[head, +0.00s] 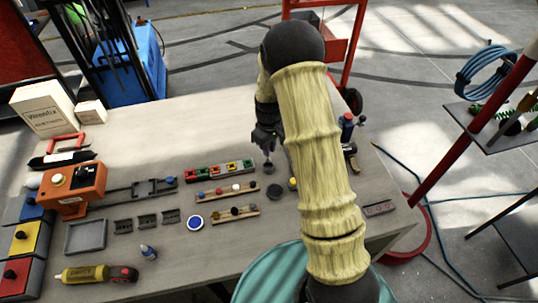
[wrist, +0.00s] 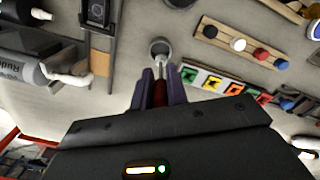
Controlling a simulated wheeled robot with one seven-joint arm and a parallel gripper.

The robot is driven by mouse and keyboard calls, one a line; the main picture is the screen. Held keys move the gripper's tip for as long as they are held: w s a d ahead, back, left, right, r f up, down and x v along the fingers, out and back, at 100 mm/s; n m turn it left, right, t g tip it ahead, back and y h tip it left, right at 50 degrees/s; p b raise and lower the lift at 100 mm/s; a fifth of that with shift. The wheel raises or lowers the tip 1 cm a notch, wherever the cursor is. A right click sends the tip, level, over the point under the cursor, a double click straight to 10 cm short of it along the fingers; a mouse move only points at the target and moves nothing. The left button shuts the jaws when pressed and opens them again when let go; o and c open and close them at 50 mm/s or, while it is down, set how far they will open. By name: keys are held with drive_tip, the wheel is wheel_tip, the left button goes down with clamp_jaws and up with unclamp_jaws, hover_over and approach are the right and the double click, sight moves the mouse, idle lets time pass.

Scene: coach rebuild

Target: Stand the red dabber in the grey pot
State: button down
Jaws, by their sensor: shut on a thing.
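My gripper (wrist: 160,75) is shut on the red dabber (wrist: 160,93), whose red part shows between the purple-grey fingers in the wrist view. A thin pale stem runs from it toward the grey pot (wrist: 154,47), and its end overlaps the pot's opening. I cannot tell whether the tip is inside the pot or just above it. In the head view my gripper (head: 265,141) points down over the small grey pot (head: 268,169) on the table. The dabber is mostly hidden by the fingers there.
A rack of coloured blocks (head: 218,170) and a wooden strip with coloured knobs (head: 225,194) lie left of the pot. A dark round dish (head: 274,191) is close in front. An orange box (head: 75,187) stands at the left. Bare table (head: 190,130) lies behind the rack.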

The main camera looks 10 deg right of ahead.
sight(269, 158)
drive_tip(key=shift+f, duration=0.25)
drive_tip(key=shift+f, duration=0.1)
drive_tip(key=shift+f+p, duration=0.75)
drive_tip(key=shift+f, duration=1.25)
drive_tip(key=shift+f, duration=0.2)
drive_tip(key=c, duration=1.4)
unclamp_jaws()
drive_tip(key=shift+r, duration=0.1)
wheel_tip(269, 158, up, 12)
drive_tip(key=b, duration=0.4)
drive_tip(key=shift+r+b, duration=0.15)
drive_tip(key=shift+b, duration=0.15)
